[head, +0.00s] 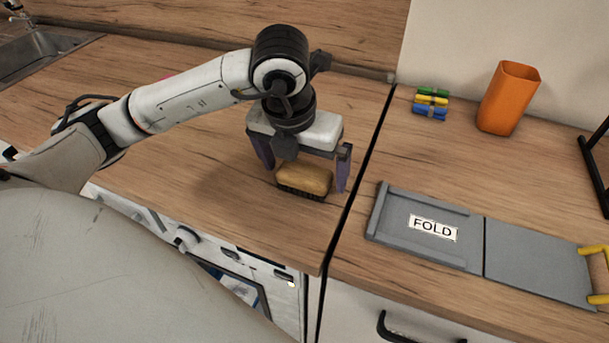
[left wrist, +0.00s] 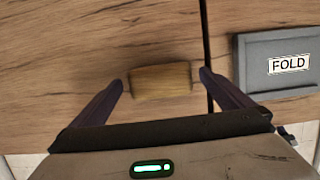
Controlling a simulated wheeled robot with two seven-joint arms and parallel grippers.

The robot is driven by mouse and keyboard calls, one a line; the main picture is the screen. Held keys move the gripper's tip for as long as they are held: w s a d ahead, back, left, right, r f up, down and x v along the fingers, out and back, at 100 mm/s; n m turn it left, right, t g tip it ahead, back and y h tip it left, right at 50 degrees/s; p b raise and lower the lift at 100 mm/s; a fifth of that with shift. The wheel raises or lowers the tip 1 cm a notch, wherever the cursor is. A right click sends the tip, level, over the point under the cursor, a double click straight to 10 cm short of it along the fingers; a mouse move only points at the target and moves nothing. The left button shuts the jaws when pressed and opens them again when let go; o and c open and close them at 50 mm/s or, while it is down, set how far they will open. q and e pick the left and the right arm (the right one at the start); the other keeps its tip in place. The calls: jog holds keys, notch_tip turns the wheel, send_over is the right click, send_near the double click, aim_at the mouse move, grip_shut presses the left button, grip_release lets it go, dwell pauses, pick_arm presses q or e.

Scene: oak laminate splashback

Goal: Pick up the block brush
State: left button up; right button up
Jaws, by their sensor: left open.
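The block brush (head: 304,180) has a tan wooden body with dark bristles underneath and lies bristles down on the wooden worktop. In the left wrist view the brush (left wrist: 160,81) lies between the fingertips, with a small gap at each side. My left gripper (head: 305,178) is open and points down over the brush, its two dark purple fingers on either side of it. The left gripper (left wrist: 160,80) also shows open in the wrist view. My right gripper is in neither view.
A seam (head: 360,165) in the worktop runs just right of the gripper. Beyond it lie a grey folding board (head: 395,215) marked FOLD, an orange cup (head: 507,98) and a stack of coloured clips (head: 431,103). The worktop left of the brush is clear. A sink (head: 35,50) is at far left.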

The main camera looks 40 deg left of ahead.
aim_at(305, 170)
pick_arm(q)
jog(key=shift+x, duration=0.75)
jog(key=c, duration=1.2)
notch_tip(305, 170, up, 10)
jog(key=shift+r, duration=0.1)
